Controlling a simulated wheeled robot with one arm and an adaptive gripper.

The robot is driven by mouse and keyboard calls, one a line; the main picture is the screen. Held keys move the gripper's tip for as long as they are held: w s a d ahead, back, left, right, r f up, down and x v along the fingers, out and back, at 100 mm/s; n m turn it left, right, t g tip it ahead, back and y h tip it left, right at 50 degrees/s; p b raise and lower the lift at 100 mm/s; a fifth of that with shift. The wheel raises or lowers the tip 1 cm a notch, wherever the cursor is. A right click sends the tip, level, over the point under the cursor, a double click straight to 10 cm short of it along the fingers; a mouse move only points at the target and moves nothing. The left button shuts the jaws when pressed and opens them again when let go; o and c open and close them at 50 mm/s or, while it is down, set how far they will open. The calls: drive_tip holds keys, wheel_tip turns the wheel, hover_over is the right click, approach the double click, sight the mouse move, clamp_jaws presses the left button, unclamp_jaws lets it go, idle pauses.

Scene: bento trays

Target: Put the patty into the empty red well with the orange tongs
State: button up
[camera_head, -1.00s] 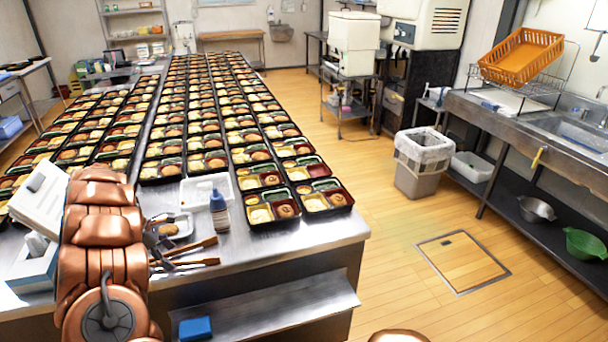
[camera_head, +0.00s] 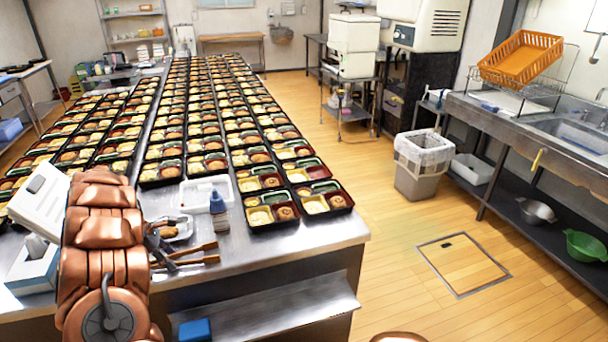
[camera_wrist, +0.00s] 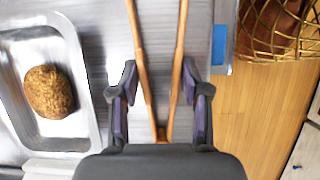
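The patty (camera_wrist: 49,91) is a brown round piece in a small metal tray (camera_wrist: 92,128) at the left of the wrist view. The orange tongs (camera_wrist: 141,52) lie on the metal table, their arms pointing away and their joined end between my fingers. My gripper (camera_wrist: 160,100) is open around this end, with a gap on each side. In the head view the tongs (camera_head: 200,260) lie at the table's front, beside the patty's tray (camera_head: 184,219); my arm partly hides my gripper. A red well (camera_head: 321,171) near the front right looks bare, but is small here.
Rows of filled bento boxes cover the table. A white tray (camera_head: 207,191) and a blue-capped bottle (camera_head: 219,203) stand between the tongs and the boxes. A tissue box (camera_head: 33,265) is at the left. A shelf (camera_head: 270,308) juts below the table's front edge.

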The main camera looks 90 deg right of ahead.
drive_tip(key=shift+r, duration=0.1)
wheel_tip(320, 180, up, 12)
drive_tip(key=p, duration=0.2)
drive_tip(key=shift+p, duration=0.4)
idle(0.6)
drive_tip(key=shift+w+a, duration=0.1)
